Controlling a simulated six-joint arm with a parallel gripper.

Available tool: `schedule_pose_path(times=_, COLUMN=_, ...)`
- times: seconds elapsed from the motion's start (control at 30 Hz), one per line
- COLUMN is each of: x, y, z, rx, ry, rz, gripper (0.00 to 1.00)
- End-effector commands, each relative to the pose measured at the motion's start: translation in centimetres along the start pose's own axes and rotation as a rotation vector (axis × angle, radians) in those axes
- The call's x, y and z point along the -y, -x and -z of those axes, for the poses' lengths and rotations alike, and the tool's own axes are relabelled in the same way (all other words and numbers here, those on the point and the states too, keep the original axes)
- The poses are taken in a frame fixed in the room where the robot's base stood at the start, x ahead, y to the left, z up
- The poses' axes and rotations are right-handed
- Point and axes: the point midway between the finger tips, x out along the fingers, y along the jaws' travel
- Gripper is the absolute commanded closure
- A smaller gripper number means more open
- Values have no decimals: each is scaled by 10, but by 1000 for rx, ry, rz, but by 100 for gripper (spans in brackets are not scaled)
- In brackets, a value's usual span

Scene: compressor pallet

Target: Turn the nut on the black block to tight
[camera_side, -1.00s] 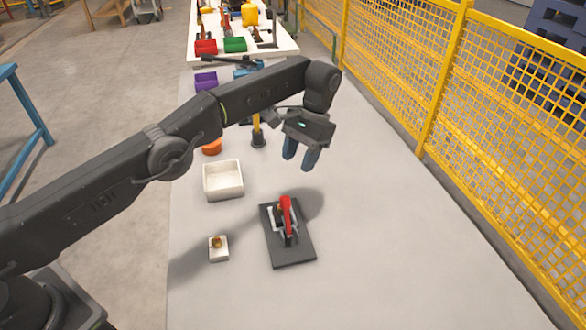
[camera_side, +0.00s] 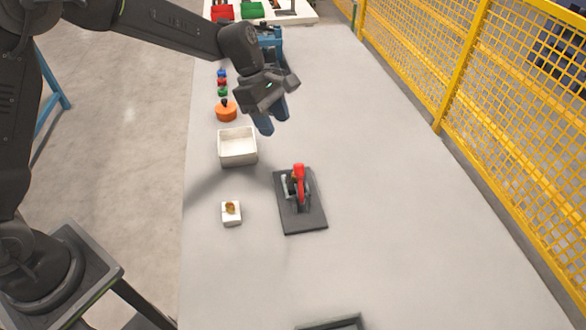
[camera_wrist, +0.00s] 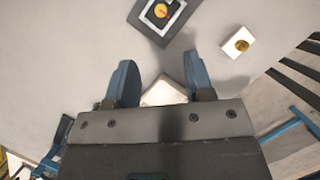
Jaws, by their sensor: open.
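In the wrist view, a brass-coloured round piece (camera_wrist: 160,11) sits inside a pale square outline on a black square piece (camera_wrist: 141,14), cut by the top edge. It may be the nut on the black block; its tightness cannot be told. Another brass piece (camera_side: 231,207) sits on a small white block (camera_side: 232,220) in the side view, and that block also shows in the wrist view (camera_wrist: 232,49). My gripper (camera_side: 265,124) is open and empty, above the table beside the white box. Its two blue fingers stand apart in the wrist view (camera_wrist: 163,85).
A black plate (camera_side: 311,222) carries a red-handled clamp (camera_side: 300,178). An open white box (camera_side: 238,162) and an orange round piece (camera_side: 226,113) stand at left. A dark frame (camera_side: 335,323) is cut by the bottom edge. Yellow fencing (camera_side: 500,90) runs along the right. The table's right side is clear.

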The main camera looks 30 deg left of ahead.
Motion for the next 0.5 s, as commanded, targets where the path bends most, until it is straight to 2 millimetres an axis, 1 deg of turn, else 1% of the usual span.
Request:
schedule_pose_path(times=0.13, x=3, y=-6, z=2, rx=3, ry=37, rz=-8, gripper=52)
schedule_pose_path(times=0.23, x=3, y=-19, z=2, rx=2, ry=35, rz=-4, gripper=52)
schedule_pose_path(times=0.37, x=3, y=-44, z=2, rx=1, ry=33, rz=-3, gripper=52)
schedule_pose_path(times=0.5, x=3, y=-73, z=2, rx=1, ry=32, rz=-3, gripper=52)
